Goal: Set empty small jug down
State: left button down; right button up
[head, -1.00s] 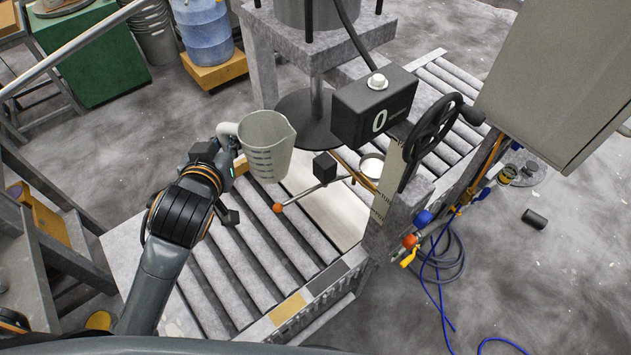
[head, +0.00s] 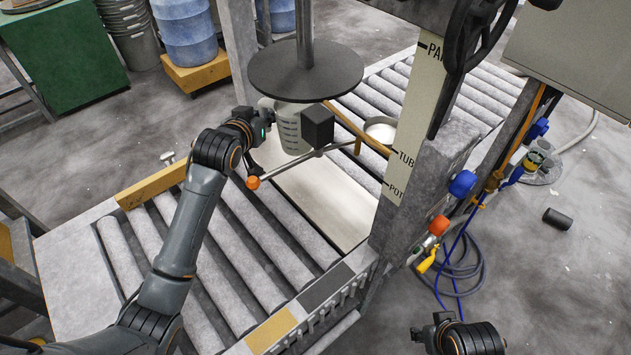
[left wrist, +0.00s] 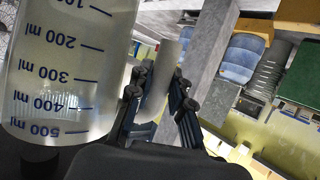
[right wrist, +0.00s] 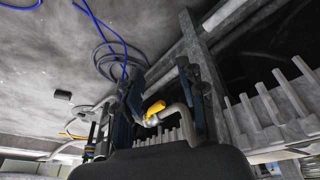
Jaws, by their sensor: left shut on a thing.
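The small jug (head: 290,128) is a pale translucent measuring cup with dark marks. It is upright under the round dark press plate (head: 305,72), which hides its top in the head view. My left gripper (head: 262,122) is shut on the jug's handle, on the jug's left side. In the left wrist view the jug (left wrist: 65,65) shows its ml scale, and its handle (left wrist: 166,75) is between the fingers. I cannot tell whether its base touches the pale board (head: 335,205) below. My right gripper (right wrist: 160,85) is open and empty, low at the head view's bottom right.
The press post (head: 425,120) stands further right. Rollers (head: 240,250) fill the front.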

pick_arm(q)
jog(key=shift+m+h, duration=0.4)
jog(key=shift+h, duration=0.1)
jog(key=d+f+b, duration=0.1)
jog(key=f, duration=0.2)
jog(key=f+b, duration=0.1)
jog(key=f, duration=0.3)
jog(key=w+d+f+b, duration=0.1)
jog(key=f, duration=0.2)
jog(key=shift+d+f+b, duration=0.3)
jog(key=shift+d+b, duration=0.05)
jog(key=shift+b, duration=0.05)
pick_arm(e)
jog(key=r, duration=0.1)
jog(key=a+r, duration=0.1)
jog(key=r, duration=0.1)
jog(key=shift+s+a+t, duration=0.25)
jog(key=shift+a+t, duration=0.1)
jog(key=shift+t, duration=0.05)
pick_arm(q)
jog(key=c, duration=1.2)
grip_release()
jog(key=shift+f, duration=0.15)
